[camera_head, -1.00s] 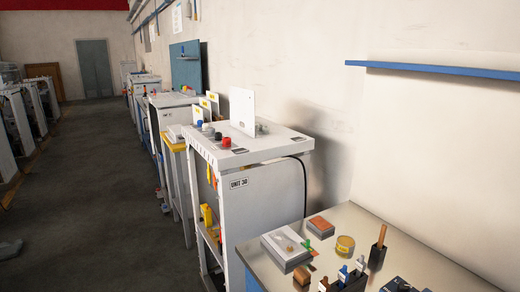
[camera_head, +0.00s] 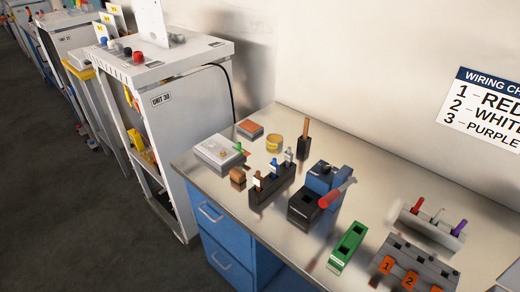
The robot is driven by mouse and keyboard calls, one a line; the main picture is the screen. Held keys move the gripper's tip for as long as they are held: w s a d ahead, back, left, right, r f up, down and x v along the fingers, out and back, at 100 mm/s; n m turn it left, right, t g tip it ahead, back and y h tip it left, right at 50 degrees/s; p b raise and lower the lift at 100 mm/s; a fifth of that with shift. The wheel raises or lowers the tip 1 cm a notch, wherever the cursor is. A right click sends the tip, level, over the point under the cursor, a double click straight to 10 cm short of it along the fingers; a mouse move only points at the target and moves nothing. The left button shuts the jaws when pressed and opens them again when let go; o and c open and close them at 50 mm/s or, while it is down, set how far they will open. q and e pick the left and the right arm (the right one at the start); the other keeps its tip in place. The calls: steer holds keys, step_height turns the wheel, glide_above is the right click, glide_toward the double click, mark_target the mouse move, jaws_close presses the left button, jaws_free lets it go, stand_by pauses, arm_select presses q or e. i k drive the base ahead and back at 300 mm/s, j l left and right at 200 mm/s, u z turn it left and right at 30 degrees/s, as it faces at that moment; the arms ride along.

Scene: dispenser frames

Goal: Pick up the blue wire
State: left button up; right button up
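No item is clearly a blue wire. A grey holder (camera_head: 438,232) on the right of the metal workbench (camera_head: 310,270) carries upright pieces: red (camera_head: 416,206), white (camera_head: 437,215) and purple (camera_head: 459,227). A black rack (camera_head: 272,192) in the middle of the bench holds several small upright items, one with a blue part (camera_head: 274,165); I cannot tell what they are. Neither of my grippers is in view.
A grey block with orange numbered tabs (camera_head: 387,264) and a green block (camera_head: 346,247) lie near the bench front. A blue-and-black device with a red handle (camera_head: 330,199) stands mid-bench. A white cabinet (camera_head: 170,110) stands left; the floor (camera_head: 60,200) is open.

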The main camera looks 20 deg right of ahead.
mark_target(274, 167)
steer(key=i+j+z, duration=0.1)
steer(key=z, duration=0.6)
